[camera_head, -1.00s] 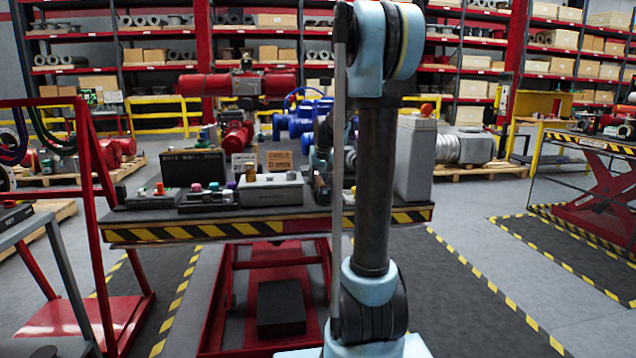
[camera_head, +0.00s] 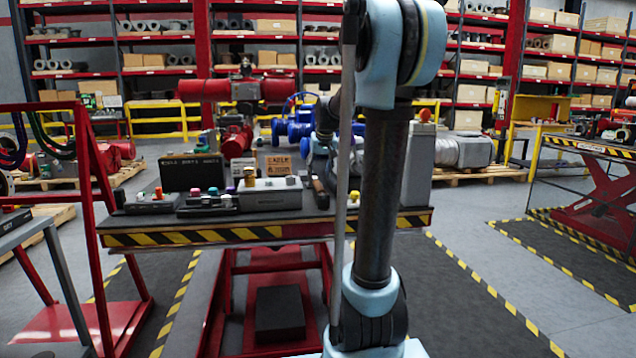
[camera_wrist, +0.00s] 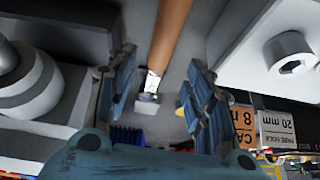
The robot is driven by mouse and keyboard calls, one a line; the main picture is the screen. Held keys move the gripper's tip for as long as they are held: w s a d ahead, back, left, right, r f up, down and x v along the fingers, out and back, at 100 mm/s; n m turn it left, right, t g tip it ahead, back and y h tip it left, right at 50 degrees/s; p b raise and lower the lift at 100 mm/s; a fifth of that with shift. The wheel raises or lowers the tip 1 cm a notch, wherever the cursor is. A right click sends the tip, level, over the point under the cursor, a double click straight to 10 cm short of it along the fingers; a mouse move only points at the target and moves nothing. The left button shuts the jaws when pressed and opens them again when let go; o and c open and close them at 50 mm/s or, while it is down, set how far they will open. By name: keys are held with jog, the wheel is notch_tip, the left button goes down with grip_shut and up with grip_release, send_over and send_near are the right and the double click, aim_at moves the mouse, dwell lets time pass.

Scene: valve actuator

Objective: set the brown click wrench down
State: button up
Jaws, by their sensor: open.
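The brown click wrench (camera_wrist: 170,42) shows in the wrist view as a brown handle with a silver collar at its lower end. It appears to lie on the grey table surface, between pale blocks on both sides. My gripper (camera_wrist: 158,92) is open, with one blue finger on each side of the wrench's line and a gap to both. The far end of the wrench runs out of the top of the picture. In the head view my arm covers much of this spot, and I cannot make out the wrench clearly there.
The striped-edge work table (camera_head: 240,234) carries a grey box (camera_head: 270,193), button boxes (camera_head: 207,200), a dark sign block (camera_head: 192,173) and cardboard signs (camera_head: 282,164). A tall grey cabinet (camera_head: 419,165) stands right of my arm. A red frame (camera_head: 95,200) stands at left.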

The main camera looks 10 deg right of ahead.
jog(key=shift+v, duration=2.05)
jog(key=shift+s+f, duration=0.15)
jog(key=shift+s, duration=0.15)
jog(key=s+f+g, duration=0.1)
jog(key=s+f, duration=0.7)
jog(key=s, duration=0.4)
jog(key=s+f+g, duration=0.1)
jog(key=s+f, duration=0.7)
jog(key=s, duration=0.5)
jog(key=s+f+g, duration=0.1)
jog(key=s+f, duration=0.7)
jog(key=s, duration=0.5)
jog(key=shift+a, duration=0.1)
